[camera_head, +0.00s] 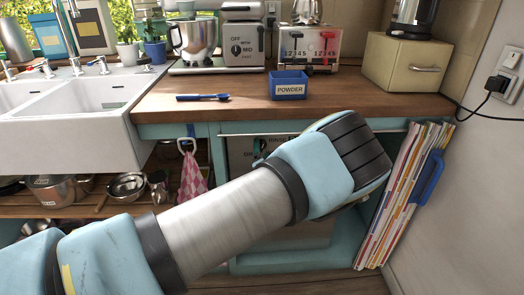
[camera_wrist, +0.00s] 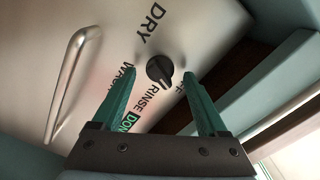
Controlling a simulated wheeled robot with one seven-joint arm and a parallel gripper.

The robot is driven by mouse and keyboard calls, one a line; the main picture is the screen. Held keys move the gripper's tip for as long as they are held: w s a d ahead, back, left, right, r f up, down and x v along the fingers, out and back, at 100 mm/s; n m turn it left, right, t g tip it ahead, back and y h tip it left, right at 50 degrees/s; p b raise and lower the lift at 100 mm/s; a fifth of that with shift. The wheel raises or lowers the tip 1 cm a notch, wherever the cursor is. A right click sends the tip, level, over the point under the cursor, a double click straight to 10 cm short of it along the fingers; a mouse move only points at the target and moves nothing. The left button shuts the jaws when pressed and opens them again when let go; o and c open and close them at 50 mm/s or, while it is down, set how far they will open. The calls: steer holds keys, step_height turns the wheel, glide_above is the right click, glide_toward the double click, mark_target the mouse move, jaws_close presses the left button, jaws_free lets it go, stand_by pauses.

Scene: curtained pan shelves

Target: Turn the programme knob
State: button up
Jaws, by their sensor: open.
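The programme knob (camera_wrist: 158,70) is a small round black knob on a silver panel (camera_wrist: 200,30) in the wrist view. Around it stand the words DRY, WASH, RINSE, DONE in green, and OFF, partly hidden by my fingers. A light mark on the knob's lower edge faces the side between RINSE and OFF. My gripper (camera_wrist: 159,77) is open, its two green fingers apart with the knob between their tips in the picture; I cannot tell whether they touch it. In the head view the appliance front (camera_head: 242,155) shows under the counter, and my arm hides the knob.
A curved metal handle (camera_wrist: 75,80) stands out left of the knob. A pale blue cabinet edge (camera_wrist: 270,75) lies close on the right. In the head view, upright magazines (camera_head: 400,195) stand at right, and a checked cloth (camera_head: 192,180) hangs left of the appliance.

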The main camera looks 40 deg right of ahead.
steer(key=shift+s+a, duration=0.45)
steer(key=shift+s, duration=0.05)
steer(key=v, duration=0.6)
steer(key=shift+p, duration=0.4)
